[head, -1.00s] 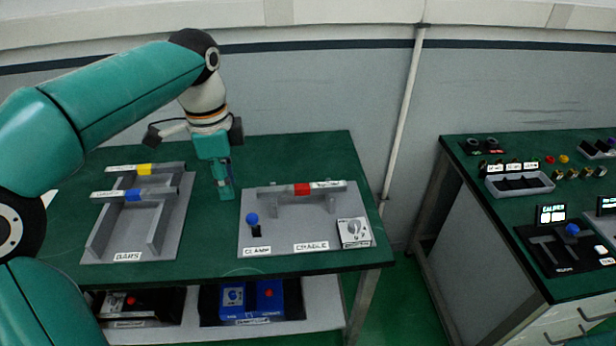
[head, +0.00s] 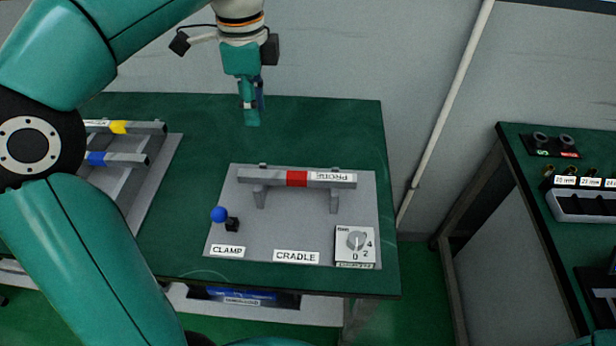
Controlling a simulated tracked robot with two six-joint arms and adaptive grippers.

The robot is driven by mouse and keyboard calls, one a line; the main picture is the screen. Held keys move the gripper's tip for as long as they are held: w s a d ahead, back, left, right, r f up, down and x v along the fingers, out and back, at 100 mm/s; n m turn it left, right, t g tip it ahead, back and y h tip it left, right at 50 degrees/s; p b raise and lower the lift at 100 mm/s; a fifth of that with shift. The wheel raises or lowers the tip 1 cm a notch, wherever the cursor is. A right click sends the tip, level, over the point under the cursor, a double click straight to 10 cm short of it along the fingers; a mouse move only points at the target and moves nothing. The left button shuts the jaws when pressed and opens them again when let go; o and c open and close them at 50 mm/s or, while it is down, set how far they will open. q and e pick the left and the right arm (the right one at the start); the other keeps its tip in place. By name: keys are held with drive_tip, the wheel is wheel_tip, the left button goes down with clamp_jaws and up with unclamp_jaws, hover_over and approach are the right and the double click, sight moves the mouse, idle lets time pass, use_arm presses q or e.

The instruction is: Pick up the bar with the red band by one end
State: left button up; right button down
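The bar with the red band (head: 297,179) lies level across the two supports of the cradle (head: 290,225). It is grey, with a white printed label near its right end. My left gripper (head: 252,122) points down above the table behind the cradle, apart from the bar and up and left of the red band in the picture. Its fingers are seen edge-on, so I cannot tell whether they are open or shut. Nothing shows held in it. My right gripper is not in view.
A clamp lever with a blue knob (head: 219,214) and a dial box (head: 355,244) stand on the cradle plate. Bars with yellow (head: 118,127) and blue (head: 96,158) bands lie on a rack at left, partly hidden by my arm. A second bench (head: 530,190) stands right.

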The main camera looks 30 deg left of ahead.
use_arm(q)
drive_tip(key=f, duration=0.2)
drive_tip(key=b, duration=0.2)
hover_over(266, 174)
wheel_tip(266, 174, down, 10)
drive_tip(key=shift+w+f, duration=0.1)
drive_tip(key=shift+w, duration=0.05)
drive_tip(key=shift+f, duration=2.8)
clamp_jaws()
